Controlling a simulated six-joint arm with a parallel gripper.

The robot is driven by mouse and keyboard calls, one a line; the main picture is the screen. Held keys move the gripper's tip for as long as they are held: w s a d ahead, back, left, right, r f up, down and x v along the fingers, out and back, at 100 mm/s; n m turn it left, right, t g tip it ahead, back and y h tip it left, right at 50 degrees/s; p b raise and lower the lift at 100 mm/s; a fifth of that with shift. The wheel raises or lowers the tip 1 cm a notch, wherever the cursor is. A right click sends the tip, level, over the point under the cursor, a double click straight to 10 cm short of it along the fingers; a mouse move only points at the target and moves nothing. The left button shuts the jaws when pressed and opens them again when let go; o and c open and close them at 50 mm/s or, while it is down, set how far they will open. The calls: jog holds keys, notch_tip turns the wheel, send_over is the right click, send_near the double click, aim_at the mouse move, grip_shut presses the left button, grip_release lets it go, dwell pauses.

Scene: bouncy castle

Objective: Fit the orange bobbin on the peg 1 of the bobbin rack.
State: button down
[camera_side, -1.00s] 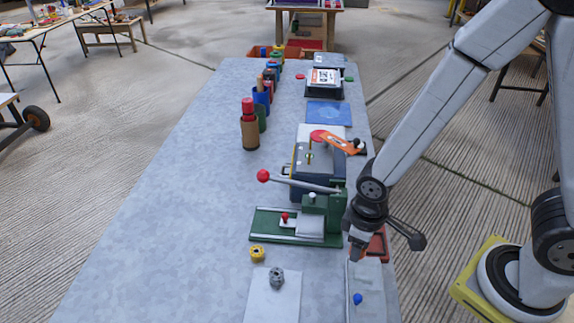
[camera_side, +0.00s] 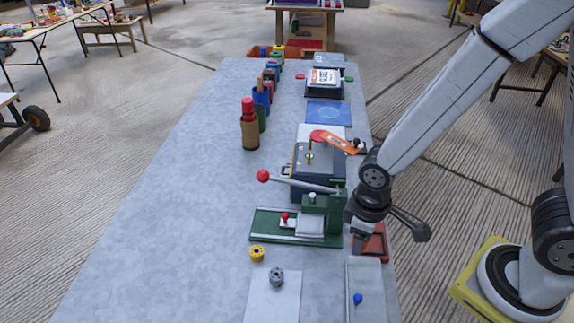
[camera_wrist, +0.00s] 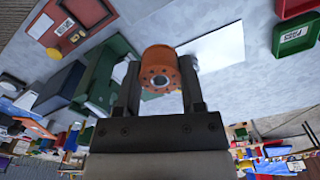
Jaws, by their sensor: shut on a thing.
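My gripper (camera_wrist: 162,90) is shut on the orange bobbin (camera_wrist: 159,70), which sits between its two fingers in the wrist view, its round, holed face towards the camera. In the side view my gripper (camera_side: 359,231) is just right of the green press, over the far edge of a red-brown frame (camera_side: 369,248); the orange bobbin cannot be made out there. A yellow bobbin (camera_side: 257,253) and a grey bobbin (camera_side: 276,276) stand apart near the front of the table. I cannot make out the bobbin rack or peg 1 for certain.
The green lever press (camera_side: 325,222) stands close left of my gripper, its red-knobbed handle (camera_side: 263,176) reaching left. A grey tray (camera_side: 367,300) with a blue knob lies in front. Cylindrical holders (camera_side: 250,133) line the back. The table's left side (camera_side: 150,220) is clear.

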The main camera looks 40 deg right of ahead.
jog(key=shift+w+d+r, duration=0.9)
jog(key=shift+w+d, duration=1.25)
jog(key=shift+w, duration=2.7)
jog(key=shift+w+d+r, duration=0.85)
jog(key=shift+w+d, duration=1.35)
jog(key=shift+w, duration=2.6)
jog(key=shift+w+d+r, duration=0.9)
jog(key=shift+w+d, duration=1.25)
jog(key=shift+w, duration=2.7)
jog(key=shift+f, duration=0.15)
jog(key=shift+f, duration=2.25)
jog(key=shift+f, duration=1.05)
